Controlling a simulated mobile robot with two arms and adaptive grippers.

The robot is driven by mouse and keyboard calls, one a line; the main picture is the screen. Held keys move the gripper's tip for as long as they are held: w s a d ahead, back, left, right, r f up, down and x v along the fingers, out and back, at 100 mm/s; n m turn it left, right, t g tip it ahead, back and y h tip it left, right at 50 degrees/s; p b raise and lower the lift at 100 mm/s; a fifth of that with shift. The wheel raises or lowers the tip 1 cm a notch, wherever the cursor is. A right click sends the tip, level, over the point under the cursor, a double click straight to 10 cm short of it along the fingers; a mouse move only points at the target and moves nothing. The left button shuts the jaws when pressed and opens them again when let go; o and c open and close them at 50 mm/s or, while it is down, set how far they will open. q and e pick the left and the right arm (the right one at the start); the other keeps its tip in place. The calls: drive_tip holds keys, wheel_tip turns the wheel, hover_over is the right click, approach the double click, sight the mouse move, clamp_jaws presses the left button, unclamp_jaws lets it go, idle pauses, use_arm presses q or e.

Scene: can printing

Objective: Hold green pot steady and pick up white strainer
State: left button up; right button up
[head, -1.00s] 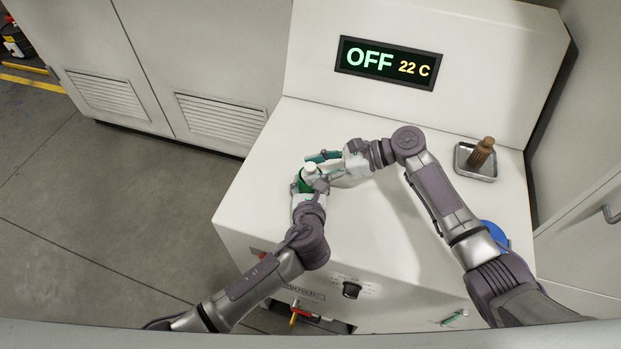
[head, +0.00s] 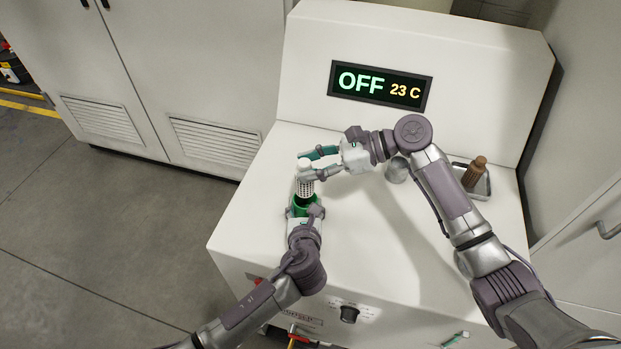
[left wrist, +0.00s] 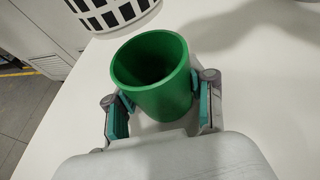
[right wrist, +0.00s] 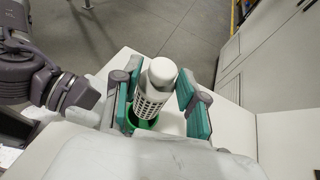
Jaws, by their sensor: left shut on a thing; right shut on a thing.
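The green pot (head: 301,208) stands on the white machine top near its left edge. My left gripper (head: 304,213) is shut on the pot's sides. In the left wrist view the pot (left wrist: 160,90) is upright and its visible inside is empty. The white strainer (head: 306,188), a perforated cylinder with a plain white knob, is held upright above the pot. My right gripper (head: 318,165) is shut on its upper part. In the left wrist view the strainer's slotted lower part (left wrist: 112,14) is clear of the pot rim. The right wrist view shows the strainer (right wrist: 154,95) between both fingers.
A metal cup (head: 397,171) stands behind my right forearm. A metal tray (head: 484,190) with a brown ribbed object (head: 474,172) is at the right. The display (head: 380,86) reads OFF, 23 C. A black knob (head: 349,314) is on the front panel. The middle of the top is free.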

drive_tip(key=shift+r, duration=0.5)
use_arm(q)
drive_tip(key=o, duration=1.2)
drive_tip(key=shift+o, duration=0.2)
